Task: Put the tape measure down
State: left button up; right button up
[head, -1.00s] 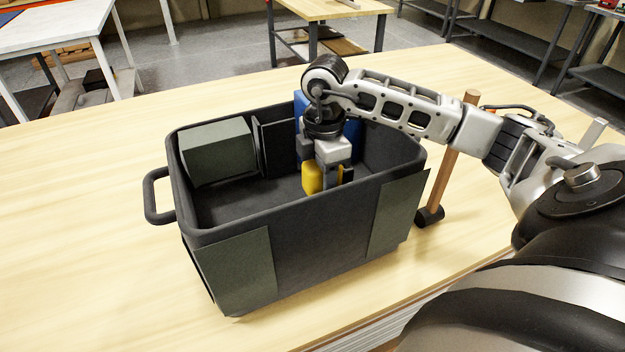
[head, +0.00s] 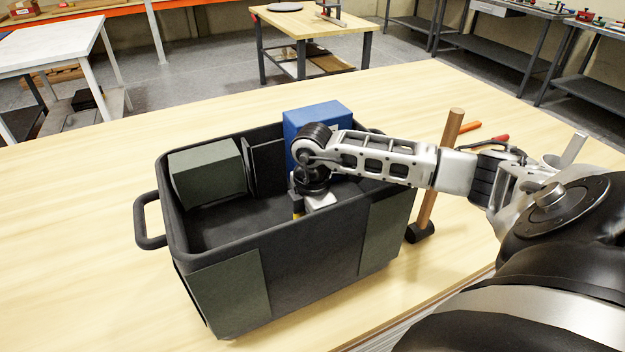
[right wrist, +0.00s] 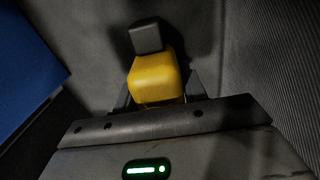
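The yellow tape measure (right wrist: 155,78) with a dark grey end shows in the right wrist view, between the fingers of my right gripper (right wrist: 158,92). The fingers are close against its two sides, so the gripper looks shut on it. In the head view my right gripper (head: 316,203) points down inside the dark grey tote (head: 310,256), behind its near wall. Only a sliver of yellow (head: 296,215) shows there. Whether the tape measure touches the tote floor is hidden. My left gripper is not in view.
A blue box (head: 316,118) stands in the tote behind my wrist. A grey-green box (head: 207,173) and a dark panel (head: 264,166) are at its left and back. A hammer (head: 440,170) stands head-down right of the tote. The table left of the tote is clear.

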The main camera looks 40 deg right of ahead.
jog(key=o, duration=0.3)
notch_tip(320, 180, up, 12)
jog(key=shift+r+b, duration=0.15)
jog(key=shift+b, duration=0.55)
